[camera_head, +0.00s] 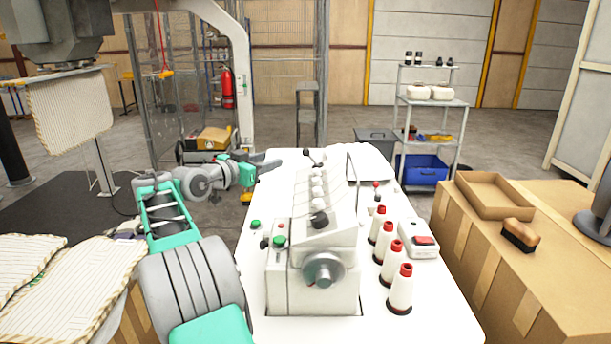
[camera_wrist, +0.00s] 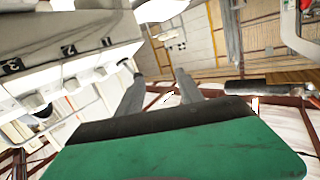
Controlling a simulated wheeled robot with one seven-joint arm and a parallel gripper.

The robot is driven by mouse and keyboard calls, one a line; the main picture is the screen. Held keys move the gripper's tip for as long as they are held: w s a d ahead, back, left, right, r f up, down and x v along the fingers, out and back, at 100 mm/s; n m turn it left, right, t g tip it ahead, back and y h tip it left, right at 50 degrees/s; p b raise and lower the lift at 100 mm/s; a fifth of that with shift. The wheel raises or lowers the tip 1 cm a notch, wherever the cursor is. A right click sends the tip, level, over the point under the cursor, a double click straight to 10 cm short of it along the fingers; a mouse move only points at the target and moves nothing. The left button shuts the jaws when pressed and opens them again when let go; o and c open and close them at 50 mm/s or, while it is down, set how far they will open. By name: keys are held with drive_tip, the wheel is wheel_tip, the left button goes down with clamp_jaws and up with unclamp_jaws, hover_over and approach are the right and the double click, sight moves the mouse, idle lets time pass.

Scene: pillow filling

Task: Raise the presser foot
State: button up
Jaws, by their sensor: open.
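The white sewing machine (camera_head: 312,225) stands on a white table, its round grey handwheel (camera_head: 323,270) facing me. In the wrist view its white body (camera_wrist: 75,65) fills the upper left, with knobs and the numbers 2 and 3 visible. I cannot make out the presser foot in either view. A black-tipped lever (camera_head: 308,153) shows at the machine's far end. In the wrist view a dark rod-like handle (camera_wrist: 262,90) lies to the right of the fingers. My gripper (camera_head: 268,163) is open and empty, left of the machine's far end. Its two grey fingers (camera_wrist: 157,88) stand apart.
Several red-topped thread cones (camera_head: 392,262) stand right of the machine on the white table (camera_head: 430,310). A white box with a red switch (camera_head: 422,245) is beside them. Green buttons (camera_head: 279,240) are at the near left. Cardboard boxes (camera_head: 475,250) stand to the right.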

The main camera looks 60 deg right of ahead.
sight(306, 153)
drive_tip(key=s+d+m+g, duration=0.1)
drive_tip(key=s+d+g, duration=0.1)
drive_tip(key=s, duration=0.1)
drive_tip(key=s+d+m+g, duration=0.1)
drive_tip(key=s, duration=0.1)
drive_tip(key=shift+s+d+m+g+h, duration=0.1)
drive_tip(key=shift+d+m+g+h, duration=0.2)
drive_tip(key=shift+d+h, duration=0.1)
drive_tip(key=p+x, duration=0.1)
drive_tip(key=x, duration=0.5)
drive_tip(key=shift+d+p, duration=0.35)
drive_tip(key=shift+d, duration=0.05)
drive_tip(key=shift+a, duration=0.1)
clamp_jaws()
